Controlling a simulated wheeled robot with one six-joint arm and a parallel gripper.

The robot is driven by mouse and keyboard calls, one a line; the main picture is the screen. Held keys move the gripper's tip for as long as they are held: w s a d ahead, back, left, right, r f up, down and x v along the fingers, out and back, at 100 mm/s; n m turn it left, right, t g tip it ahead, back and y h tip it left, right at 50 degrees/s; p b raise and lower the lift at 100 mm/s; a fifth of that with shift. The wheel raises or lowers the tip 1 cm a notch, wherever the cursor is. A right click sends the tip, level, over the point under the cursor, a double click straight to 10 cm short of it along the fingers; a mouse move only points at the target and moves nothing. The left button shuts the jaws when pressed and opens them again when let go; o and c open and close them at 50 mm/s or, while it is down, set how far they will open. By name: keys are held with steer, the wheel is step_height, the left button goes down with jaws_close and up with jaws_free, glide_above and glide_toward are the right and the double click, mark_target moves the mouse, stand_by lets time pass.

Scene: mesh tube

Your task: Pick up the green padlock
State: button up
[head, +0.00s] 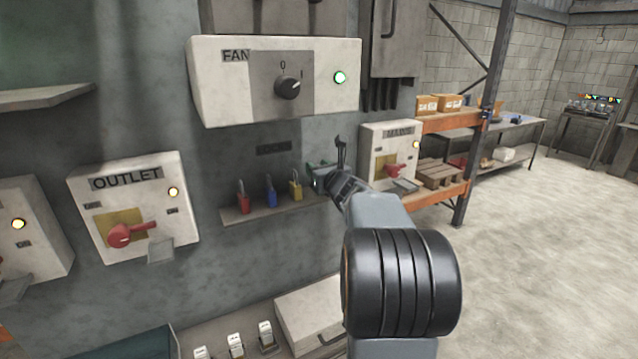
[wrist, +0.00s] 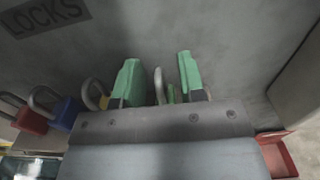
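The green padlock is mostly hidden. In the wrist view its grey shackle and a small sliver of its green body (wrist: 171,95) show between the two green-padded fingers of my gripper (wrist: 159,75). The fingers stand apart, one on each side of the shackle, with a gap visible on the shackle's left and right. The lower body is hidden behind the gripper's grey plate, so contact there cannot be seen. In the head view my gripper (head: 321,172) is at the right end of the lock shelf (head: 262,214), where green shows at its tip; padlock and finger pads cannot be told apart there.
Red (head: 243,197), blue (head: 270,193) and yellow (head: 295,185) padlocks stand in a row left of my gripper. The MAINS box (head: 377,140) is close on the right. The FAN box (head: 222,88) juts out above. The OUTLET box (head: 130,195) is further left.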

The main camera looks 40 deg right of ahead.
jaws_close()
stand_by(0.3)
